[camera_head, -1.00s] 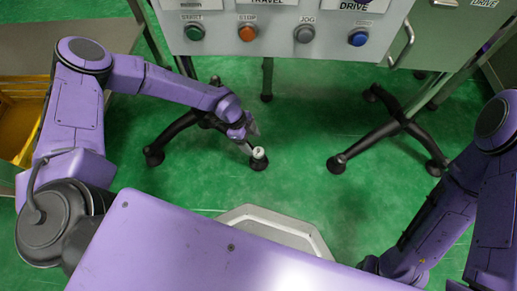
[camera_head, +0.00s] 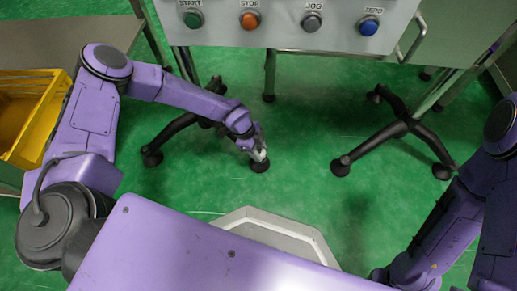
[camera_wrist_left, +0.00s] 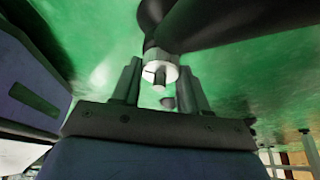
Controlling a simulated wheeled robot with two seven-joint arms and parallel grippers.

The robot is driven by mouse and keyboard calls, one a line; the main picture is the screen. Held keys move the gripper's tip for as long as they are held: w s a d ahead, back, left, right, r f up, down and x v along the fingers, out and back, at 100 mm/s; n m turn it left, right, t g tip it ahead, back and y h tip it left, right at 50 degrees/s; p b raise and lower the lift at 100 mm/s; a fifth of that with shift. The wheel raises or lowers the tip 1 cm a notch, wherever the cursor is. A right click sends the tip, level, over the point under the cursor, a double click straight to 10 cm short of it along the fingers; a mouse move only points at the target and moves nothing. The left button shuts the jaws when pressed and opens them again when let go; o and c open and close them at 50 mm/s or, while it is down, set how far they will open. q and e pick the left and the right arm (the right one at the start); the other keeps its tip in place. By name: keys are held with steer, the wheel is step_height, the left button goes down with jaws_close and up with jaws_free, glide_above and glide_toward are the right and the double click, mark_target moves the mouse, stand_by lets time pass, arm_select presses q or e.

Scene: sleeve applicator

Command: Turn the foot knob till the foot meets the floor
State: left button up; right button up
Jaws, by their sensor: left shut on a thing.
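The foot knob (camera_head: 261,156) is a small pale piece above a black round foot (camera_head: 259,167) at the end of a dark stand leg. My left gripper (camera_head: 258,150) reaches down to it from the left and is shut on the knob, partly hiding it. In the left wrist view the white knob (camera_wrist_left: 160,67) shows between the two grey fingers of my left gripper (camera_wrist_left: 161,82), below the dark leg (camera_wrist_left: 215,22). I cannot tell whether the foot touches the green floor (camera_head: 300,185). My right arm shows at the lower right, but its gripper is out of view.
A grey control panel (camera_head: 283,41) with green, orange, grey and blue buttons stands above the legs. A second black-legged stand (camera_head: 402,128) is to the right. A yellow bin (camera_head: 27,110) is at the left. Green floor between the stands is clear.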

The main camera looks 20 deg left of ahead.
steer(key=shift+f, duration=0.1)
arm_select(q)
steer(key=m+g, duration=0.1)
steer(key=m, duration=0.2)
steer(key=shift+w+m+b, duration=0.1)
steer(key=shift+m+b, duration=0.2)
steer(key=shift+m, duration=0.1)
steer(key=shift+m+g+y, duration=0.3)
steer(key=shift+m+g, duration=0.4)
steer(key=shift+m, duration=0.5)
steer(key=shift+w+m+g+y, duration=0.1)
steer(key=shift+m+g+y, duration=0.35)
steer(key=shift+m, duration=1.05)
arm_select(e)
steer(key=shift+w+d+f+t, duration=0.3)
steer(key=shift+w+d+f, duration=0.1)
steer(key=shift+w+f, duration=0.1)
arm_select(q)
steer(key=o, duration=1.1)
steer(key=shift+c, duration=0.2)
